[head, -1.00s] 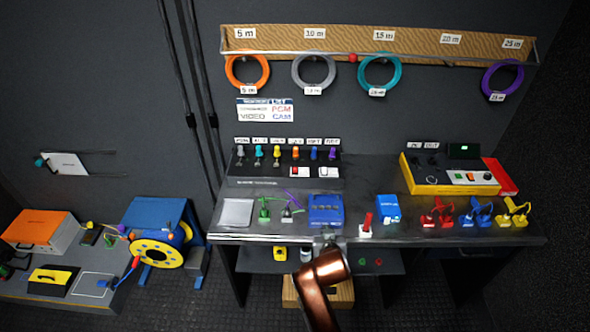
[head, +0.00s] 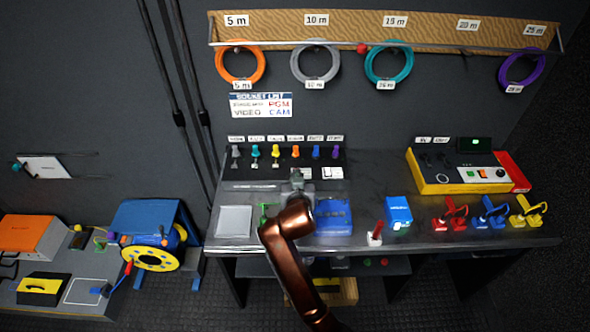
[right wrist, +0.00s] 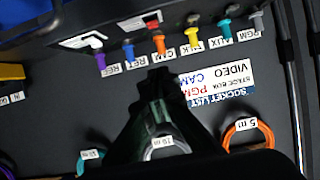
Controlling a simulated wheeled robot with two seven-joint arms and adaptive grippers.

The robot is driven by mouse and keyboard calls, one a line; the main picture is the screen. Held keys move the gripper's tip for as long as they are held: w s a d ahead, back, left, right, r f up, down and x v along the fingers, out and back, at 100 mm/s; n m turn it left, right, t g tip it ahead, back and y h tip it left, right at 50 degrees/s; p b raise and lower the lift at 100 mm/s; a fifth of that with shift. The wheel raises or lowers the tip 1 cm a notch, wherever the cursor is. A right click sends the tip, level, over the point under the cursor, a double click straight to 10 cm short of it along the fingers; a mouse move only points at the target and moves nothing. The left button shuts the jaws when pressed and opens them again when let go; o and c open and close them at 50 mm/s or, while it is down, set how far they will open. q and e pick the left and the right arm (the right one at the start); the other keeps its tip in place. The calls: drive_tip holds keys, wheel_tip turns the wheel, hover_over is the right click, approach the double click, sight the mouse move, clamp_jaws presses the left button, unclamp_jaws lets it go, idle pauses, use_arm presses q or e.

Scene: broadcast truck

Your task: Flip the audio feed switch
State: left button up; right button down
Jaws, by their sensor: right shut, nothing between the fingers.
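A dark panel (head: 262,171) stands at the back of the bench, with a row of coloured plugs and two small switches low on its right part. The white switch (head: 332,172) shows clear; it also shows in the right wrist view (right wrist: 85,42). The red switch (right wrist: 152,20) shows in the right wrist view. I cannot read which one is the audio feed. My right gripper (head: 297,174) is shut and empty, in front of the panel near the red switch, partly hiding it in the head view. Its fingertips also show in the right wrist view (right wrist: 160,74). Contact cannot be told. My left gripper is out of view.
Coloured plugs (head: 295,152) stick out just above the switches. A blue box (head: 333,228) and a grey pad (head: 234,221) lie on the bench in front. A red lever (head: 376,233), a blue block (head: 398,210) and a yellow console (head: 440,186) stand to the right.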

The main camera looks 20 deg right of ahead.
drive_tip(key=b+x, duration=0.2)
drive_tip(key=x, duration=0.8)
drive_tip(key=shift+w+d+f+b, duration=0.1)
drive_tip(key=shift+d+f+b, duration=0.05)
drive_tip(key=shift+b, duration=0.2)
drive_tip(key=f, duration=0.2)
drive_tip(key=shift+s+f+b, duration=0.2)
drive_tip(key=shift+f+b, duration=0.05)
drive_tip(key=shift+b, duration=0.1)
drive_tip(key=shift+s+f, duration=0.15)
drive_tip(key=shift+f, duration=0.45)
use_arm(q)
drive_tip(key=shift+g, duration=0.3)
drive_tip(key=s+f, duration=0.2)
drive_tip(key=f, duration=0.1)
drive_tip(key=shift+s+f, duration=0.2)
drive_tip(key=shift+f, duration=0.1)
